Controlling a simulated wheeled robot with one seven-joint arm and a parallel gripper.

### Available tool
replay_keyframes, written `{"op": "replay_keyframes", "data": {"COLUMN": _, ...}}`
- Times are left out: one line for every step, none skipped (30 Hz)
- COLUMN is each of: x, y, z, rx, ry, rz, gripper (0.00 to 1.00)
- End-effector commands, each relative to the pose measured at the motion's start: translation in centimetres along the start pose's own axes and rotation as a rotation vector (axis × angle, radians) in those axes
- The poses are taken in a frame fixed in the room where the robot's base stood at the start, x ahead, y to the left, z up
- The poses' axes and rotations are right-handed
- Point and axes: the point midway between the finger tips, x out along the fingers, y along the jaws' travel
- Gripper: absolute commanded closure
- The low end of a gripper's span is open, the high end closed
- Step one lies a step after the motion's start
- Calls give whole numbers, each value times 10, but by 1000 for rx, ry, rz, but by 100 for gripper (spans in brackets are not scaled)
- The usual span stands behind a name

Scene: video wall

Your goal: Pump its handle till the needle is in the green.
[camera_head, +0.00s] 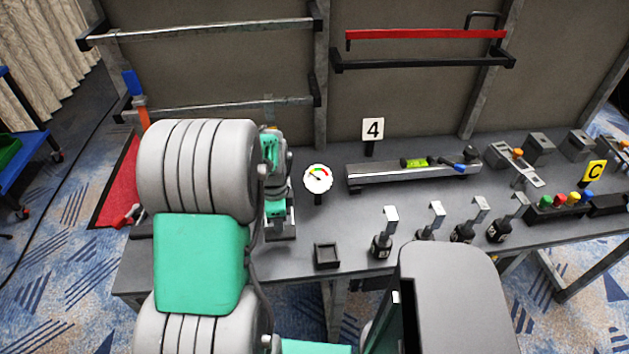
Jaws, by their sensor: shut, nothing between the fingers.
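A round white gauge (318,179) with a coloured arc and a dark needle stands on the bench, left of the number 4 sign. The dial is too small to tell surely which colour the needle points at. My gripper (279,208) points down at the bench just left of the gauge, apart from it. It is shut and empty, though its fingers are hard to make out. A blue and orange upright handle (134,90) shows at the far left behind my arm. Its lower part is hidden by my arm, so I cannot tell whether it belongs to the pump.
A rail with a green level (413,163) lies right of the gauge under the number 4 sign (373,130). Coloured buttons (573,198) are at right. Wall bars (425,34) rise behind.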

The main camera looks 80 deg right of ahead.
Motion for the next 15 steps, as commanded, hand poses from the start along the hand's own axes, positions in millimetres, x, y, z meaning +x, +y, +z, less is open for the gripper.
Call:
{"op": "replay_keyframes", "data": {"x": 9, "y": 1, "z": 0, "rx": 0, "ry": 0, "rz": 3, "gripper": 100}}
{"op": "replay_keyframes", "data": {"x": 11, "y": 1, "z": 0, "rx": 0, "ry": 0, "rz": 3, "gripper": 100}}
{"op": "replay_keyframes", "data": {"x": 14, "y": 1, "z": 0, "rx": 0, "ry": 0, "rz": 4, "gripper": 100}}
{"op": "replay_keyframes", "data": {"x": 17, "y": 2, "z": 0, "rx": 0, "ry": 0, "rz": 4, "gripper": 100}}
{"op": "replay_keyframes", "data": {"x": 19, "y": 2, "z": 0, "rx": 0, "ry": 0, "rz": 5, "gripper": 100}}
{"op": "replay_keyframes", "data": {"x": 23, "y": 2, "z": 0, "rx": 0, "ry": -1, "rz": 5, "gripper": 100}}
{"op": "replay_keyframes", "data": {"x": 25, "y": 2, "z": 0, "rx": 0, "ry": -1, "rz": 6, "gripper": 100}}
{"op": "replay_keyframes", "data": {"x": 28, "y": 2, "z": 0, "rx": 0, "ry": -1, "rz": 6, "gripper": 100}}
{"op": "replay_keyframes", "data": {"x": 31, "y": 2, "z": 0, "rx": 0, "ry": -1, "rz": 7, "gripper": 100}}
{"op": "replay_keyframes", "data": {"x": 34, "y": 3, "z": 0, "rx": 0, "ry": -1, "rz": 8, "gripper": 100}}
{"op": "replay_keyframes", "data": {"x": 31, "y": 2, "z": 0, "rx": 0, "ry": -1, "rz": 7, "gripper": 100}}
{"op": "replay_keyframes", "data": {"x": 29, "y": 3, "z": 0, "rx": 0, "ry": -1, "rz": 7, "gripper": 100}}
{"op": "replay_keyframes", "data": {"x": 27, "y": 3, "z": 0, "rx": 0, "ry": -1, "rz": 8, "gripper": 100}}
{"op": "replay_keyframes", "data": {"x": 25, "y": 3, "z": 0, "rx": 0, "ry": -1, "rz": 7, "gripper": 100}}
{"op": "replay_keyframes", "data": {"x": 20, "y": 2, "z": 0, "rx": 0, "ry": -1, "rz": 7, "gripper": 100}}
